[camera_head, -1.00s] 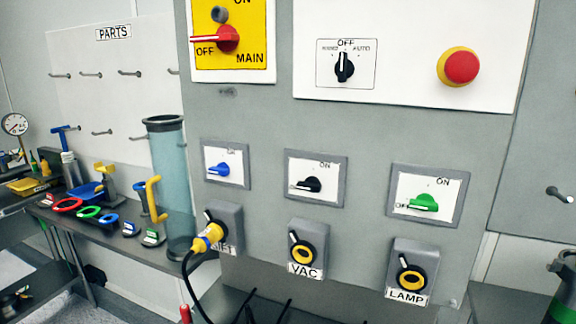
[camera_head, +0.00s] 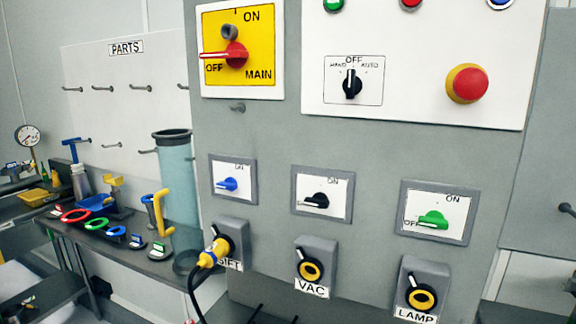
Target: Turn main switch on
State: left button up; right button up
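The main switch (camera_head: 236,54) is a red rotary handle on a yellow plate (camera_head: 262,22) marked ON, OFF and MAIN, at the upper left of the grey cabinet. Its handle lies flat and points left, toward OFF. A grey round piece sits just above the handle, below the ON mark. Neither of my grippers shows in the head view.
The panel holds a black selector (camera_head: 352,84), a red emergency button (camera_head: 467,83), blue (camera_head: 228,184), black (camera_head: 315,201) and green (camera_head: 433,220) switches. A yellow plug (camera_head: 212,252) with black cable is in the SIFT socket. A bench (camera_head: 130,252) with coloured parts stands left.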

aim_at(236, 55)
jog(key=k+l, duration=0.1)
jog(key=l, duration=0.25)
jog(key=k+l, duration=0.15)
jog(key=l, duration=0.25)
jog(key=k+l, duration=0.1)
jog(key=l, duration=0.25)
jog(key=k+l, duration=0.15)
jog(key=l, duration=0.2)
